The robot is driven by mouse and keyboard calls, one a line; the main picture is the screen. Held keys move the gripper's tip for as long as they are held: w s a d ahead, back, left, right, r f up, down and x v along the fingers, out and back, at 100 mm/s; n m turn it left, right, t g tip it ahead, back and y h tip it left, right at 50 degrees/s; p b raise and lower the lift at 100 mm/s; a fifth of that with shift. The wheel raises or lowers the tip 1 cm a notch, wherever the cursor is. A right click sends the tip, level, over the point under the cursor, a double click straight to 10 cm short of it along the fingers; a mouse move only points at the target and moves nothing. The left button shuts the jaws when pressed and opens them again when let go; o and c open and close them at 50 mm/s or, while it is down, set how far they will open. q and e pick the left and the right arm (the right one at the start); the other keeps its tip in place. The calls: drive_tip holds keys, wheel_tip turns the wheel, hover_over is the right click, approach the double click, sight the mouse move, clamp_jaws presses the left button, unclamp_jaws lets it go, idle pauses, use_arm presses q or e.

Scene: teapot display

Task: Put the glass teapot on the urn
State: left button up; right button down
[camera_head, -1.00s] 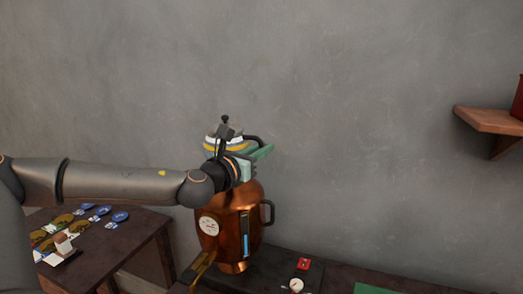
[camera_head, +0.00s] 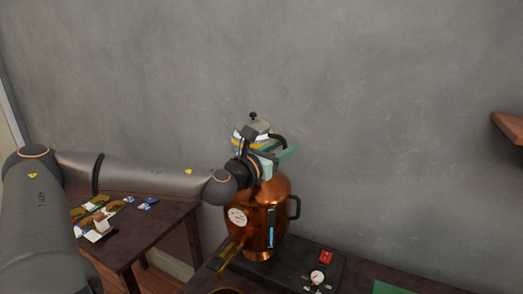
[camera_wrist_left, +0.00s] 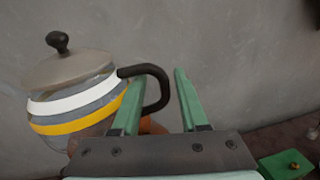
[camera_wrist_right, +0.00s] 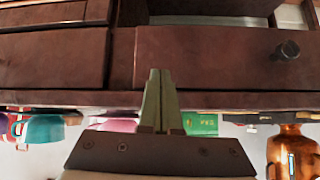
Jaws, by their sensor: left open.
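The glass teapot (camera_head: 252,126), with a grey lid, black knob and white and yellow bands, is upright over the top of the copper urn (camera_head: 264,222). My left arm hides where they meet, so contact cannot be told. My left gripper (camera_head: 268,163) is at the teapot's handle side. In the left wrist view, the teapot (camera_wrist_left: 72,95) is at the left, and its black handle (camera_wrist_left: 160,78) passes between the open fingers of my left gripper (camera_wrist_left: 157,88). In the right wrist view, my right gripper (camera_wrist_right: 160,75) is shut and empty before dark wooden drawers; the urn (camera_wrist_right: 293,152) shows at the right.
The urn stands on a dark table (camera_head: 345,275) against a grey wall. A lower table (camera_head: 150,235) with coloured items is at left. A wall shelf (camera_head: 508,126) is at far right.

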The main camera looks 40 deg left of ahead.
use_arm(q)
drive_tip(key=s+d+p, duration=0.2)
drive_tip(key=s+p, duration=0.3)
drive_tip(key=s, duration=0.5)
drive_tip(key=shift+s+d+h, duration=0.25)
drive_tip(key=shift+s+h, duration=0.05)
drive_tip(key=shift+h, duration=0.1)
idle(0.4)
